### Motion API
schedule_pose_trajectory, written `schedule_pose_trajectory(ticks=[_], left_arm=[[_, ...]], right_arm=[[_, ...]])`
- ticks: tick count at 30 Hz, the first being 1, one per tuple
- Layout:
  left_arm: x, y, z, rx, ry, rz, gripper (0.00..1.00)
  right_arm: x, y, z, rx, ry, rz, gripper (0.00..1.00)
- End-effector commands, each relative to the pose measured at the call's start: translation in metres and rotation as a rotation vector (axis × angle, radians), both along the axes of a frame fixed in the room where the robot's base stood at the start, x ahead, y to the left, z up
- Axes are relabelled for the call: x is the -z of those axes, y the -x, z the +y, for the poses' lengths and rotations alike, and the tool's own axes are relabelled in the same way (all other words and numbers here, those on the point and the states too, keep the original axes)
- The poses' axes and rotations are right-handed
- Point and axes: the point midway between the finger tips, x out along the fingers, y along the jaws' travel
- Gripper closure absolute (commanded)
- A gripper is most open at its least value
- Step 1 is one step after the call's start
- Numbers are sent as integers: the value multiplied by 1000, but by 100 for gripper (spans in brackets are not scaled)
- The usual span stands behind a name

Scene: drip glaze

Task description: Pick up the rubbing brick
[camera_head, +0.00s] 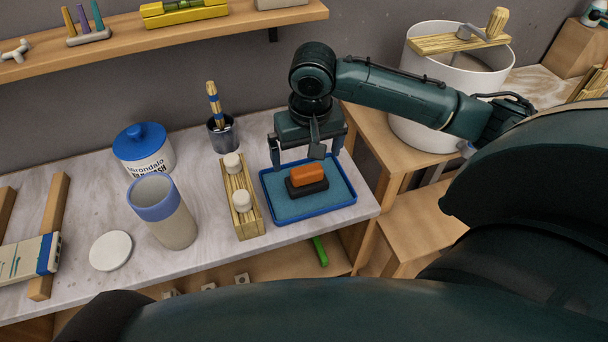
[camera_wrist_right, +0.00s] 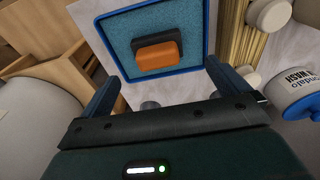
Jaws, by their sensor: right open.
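The rubbing brick appears to be the small block with an orange upper part (camera_head: 308,173) and a dark lower part (camera_head: 306,188). It lies on the blue-rimmed tray (camera_head: 277,219) near the bench's right end. My right gripper (camera_head: 306,158) is open and empty, just behind and above the block, with its fingers spread wider than it. In the right wrist view the block (camera_wrist_right: 158,54) shows beyond the open fingers (camera_wrist_right: 162,88), apart from them. My left gripper is not in view.
A wooden holder (camera_head: 242,212) with white knobs stands just left of the tray. Left of it are a cup of tools (camera_head: 222,136), a blue-lidded jar (camera_head: 146,155) and a tall blue-rimmed vessel (camera_head: 163,215). A shelf (camera_head: 215,29) runs above. A white bucket (camera_head: 420,125) stands right.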

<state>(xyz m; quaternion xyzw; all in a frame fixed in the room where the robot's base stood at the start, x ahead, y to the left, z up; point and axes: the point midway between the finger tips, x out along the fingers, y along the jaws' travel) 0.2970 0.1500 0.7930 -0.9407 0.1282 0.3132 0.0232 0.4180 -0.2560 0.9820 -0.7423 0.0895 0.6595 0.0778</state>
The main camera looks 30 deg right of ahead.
Motion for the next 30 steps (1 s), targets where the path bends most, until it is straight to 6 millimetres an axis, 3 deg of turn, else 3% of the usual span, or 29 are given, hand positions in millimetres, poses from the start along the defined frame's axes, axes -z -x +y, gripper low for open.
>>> schedule_pose_trajectory(ticks=[3,13,21,30], left_arm=[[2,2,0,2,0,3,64],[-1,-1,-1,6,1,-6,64],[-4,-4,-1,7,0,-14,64],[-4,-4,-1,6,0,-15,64]], right_arm=[[23,-2,-1,0,0,2,0],[52,-7,-4,0,-1,-1,0],[88,-13,-8,-2,-1,-1,0],[93,-14,-9,-3,-1,-4,0]])
